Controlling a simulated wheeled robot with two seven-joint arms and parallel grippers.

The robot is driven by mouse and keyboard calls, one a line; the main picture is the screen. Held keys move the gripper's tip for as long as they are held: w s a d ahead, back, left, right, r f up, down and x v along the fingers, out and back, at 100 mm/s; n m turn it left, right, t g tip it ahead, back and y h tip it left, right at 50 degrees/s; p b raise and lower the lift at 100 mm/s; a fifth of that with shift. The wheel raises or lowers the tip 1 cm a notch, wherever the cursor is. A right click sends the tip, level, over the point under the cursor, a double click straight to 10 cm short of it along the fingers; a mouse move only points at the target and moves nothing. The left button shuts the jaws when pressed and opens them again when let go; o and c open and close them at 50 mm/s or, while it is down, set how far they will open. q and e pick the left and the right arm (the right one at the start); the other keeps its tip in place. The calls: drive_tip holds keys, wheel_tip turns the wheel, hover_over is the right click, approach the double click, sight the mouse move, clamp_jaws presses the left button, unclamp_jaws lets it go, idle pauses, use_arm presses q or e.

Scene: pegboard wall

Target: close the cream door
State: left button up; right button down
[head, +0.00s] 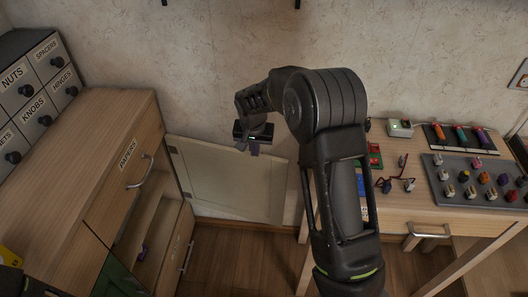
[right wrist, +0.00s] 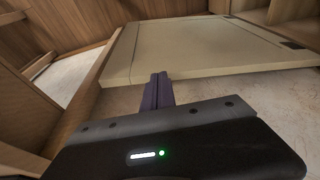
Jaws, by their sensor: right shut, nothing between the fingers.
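The cream door (head: 228,187) stands open, swung out from the right side of the wooden cabinet (head: 144,205) and in front of the wall. A dark hinge shows at its left end in the head view. My right gripper (head: 254,150) is shut and empty, by the door's upper edge towards its free end. In the right wrist view, the shut purple fingers (right wrist: 158,90) overlap the near edge of the cream door (right wrist: 205,48); I cannot tell whether they touch it. My right forearm hides part of the area beside the door. My left gripper is not in view.
A drawer labelled PAPERS (head: 128,170) is in the cabinet, with an open compartment below holding a small purple thing (head: 142,252). A green panel (head: 116,281) is lower left. A workbench (head: 398,208) with knobs and tools stands right. Wooden floor (head: 240,262) is clear between.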

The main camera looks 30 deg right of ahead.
drive_tip(key=w+d+r+m+h, duration=0.1)
drive_tip(key=d+r, duration=0.3)
drive_tip(key=r, duration=0.3)
drive_tip(key=shift+w+d+m, duration=0.25)
drive_tip(key=shift+d+m, duration=0.15)
drive_tip(key=shift+f, duration=0.1)
wheel_tip(320, 180, down, 10)
drive_tip(key=shift+s+a+r, duration=0.25)
drive_tip(key=shift+a, duration=0.1)
